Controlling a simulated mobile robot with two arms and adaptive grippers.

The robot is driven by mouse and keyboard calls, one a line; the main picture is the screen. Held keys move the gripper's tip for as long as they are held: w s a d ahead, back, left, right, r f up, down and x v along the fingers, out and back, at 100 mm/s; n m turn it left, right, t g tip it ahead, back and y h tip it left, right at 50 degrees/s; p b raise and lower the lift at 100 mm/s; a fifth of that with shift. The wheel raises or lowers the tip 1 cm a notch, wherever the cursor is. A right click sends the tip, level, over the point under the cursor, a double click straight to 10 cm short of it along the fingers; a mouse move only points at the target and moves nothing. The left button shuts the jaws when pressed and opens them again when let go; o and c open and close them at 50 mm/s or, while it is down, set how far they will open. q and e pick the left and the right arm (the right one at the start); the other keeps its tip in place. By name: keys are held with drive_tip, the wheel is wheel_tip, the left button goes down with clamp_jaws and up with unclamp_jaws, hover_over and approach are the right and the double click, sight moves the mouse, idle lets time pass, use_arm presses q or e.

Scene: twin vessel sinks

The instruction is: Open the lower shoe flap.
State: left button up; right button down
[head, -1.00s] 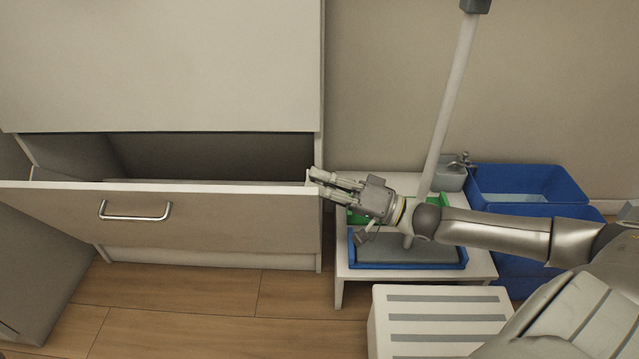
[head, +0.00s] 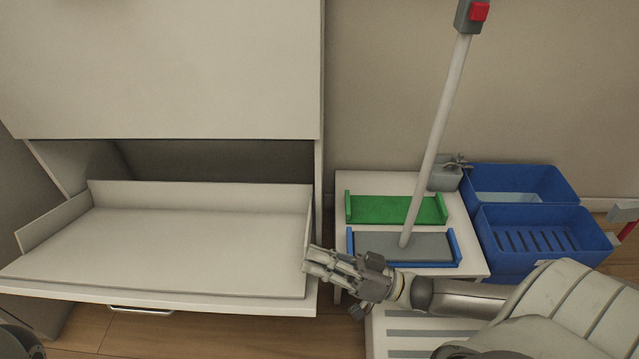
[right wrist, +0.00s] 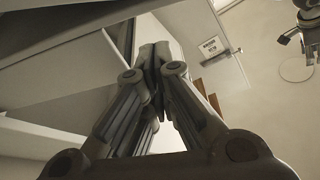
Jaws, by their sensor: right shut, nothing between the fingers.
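The lower shoe flap (head: 180,245) is tilted far out and down from the cabinet, its inner tray facing up in the head view. Its metal handle (head: 140,311) shows just below the front edge, mostly hidden under it. My right gripper (head: 308,260) is shut and empty, at the right side edge of the flap. Whether the fingers touch it I cannot tell. In the right wrist view the shut fingers (right wrist: 155,55) point up beside pale panels. A small dark part at the head view's bottom left corner may be mine; I cannot make out a left gripper.
The upper cabinet front (head: 165,70) is closed. To the right stands a low white bench (head: 345,180) with a green tray (head: 395,210), a blue tray (head: 453,245) and a leaning white pole (head: 437,140). Blue crates (head: 545,265) and a striped white step (head: 400,345) are close to my right arm.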

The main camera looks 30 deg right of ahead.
drive_tip(key=shift+s+a+f+n+g+y+b, duration=0.15)
drive_tip(key=shift+s+a+f+n+y, duration=0.2)
drive_tip(key=shift+s+f+n, duration=0.3)
drive_tip(key=shift+s+a+f+n+g+y+b, duration=0.15)
drive_tip(key=shift+s+a+f+n, duration=0.2)
drive_tip(key=shift+s+a+f, duration=0.35)
drive_tip(key=shift+s+a+f+n+g+y+b, duration=0.1)
drive_tip(key=shift+s+a+f+n+y+b, duration=0.1)
drive_tip(key=shift+s+f+n, duration=0.5)
drive_tip(key=shift+w+f, duration=0.2)
drive_tip(key=s+d+f, duration=0.1)
drive_tip(key=s+d, duration=0.8)
drive_tip(key=d, duration=0.2)
drive_tip(key=shift+s+d, duration=0.2)
drive_tip(key=shift+d, duration=0.1)
